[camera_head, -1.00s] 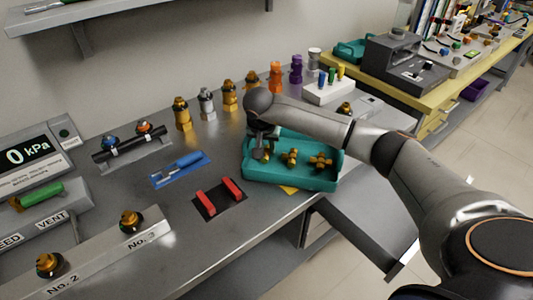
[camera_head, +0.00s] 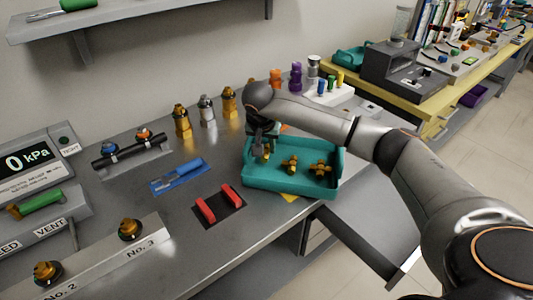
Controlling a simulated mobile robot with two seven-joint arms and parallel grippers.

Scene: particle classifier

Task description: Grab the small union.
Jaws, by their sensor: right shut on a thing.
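A teal tray (camera_head: 290,190) stands at the right front part of the metal bench. It holds a brass tee-like fitting (camera_head: 291,165) in the middle and a brass cross-like fitting (camera_head: 320,168) at the right. My right gripper (camera_head: 265,149) points down over the tray's left part. It is shut on a small brass fitting (camera_head: 267,155), which I take to be the small union; the fingers partly hide it. Whether it is clear of the tray floor is hard to tell. My left gripper is out of view.
Brass and silver fittings (camera_head: 207,112) stand in a row along the back. A gauge panel (camera_head: 35,165) is at the far left. The bench's front middle is clear.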

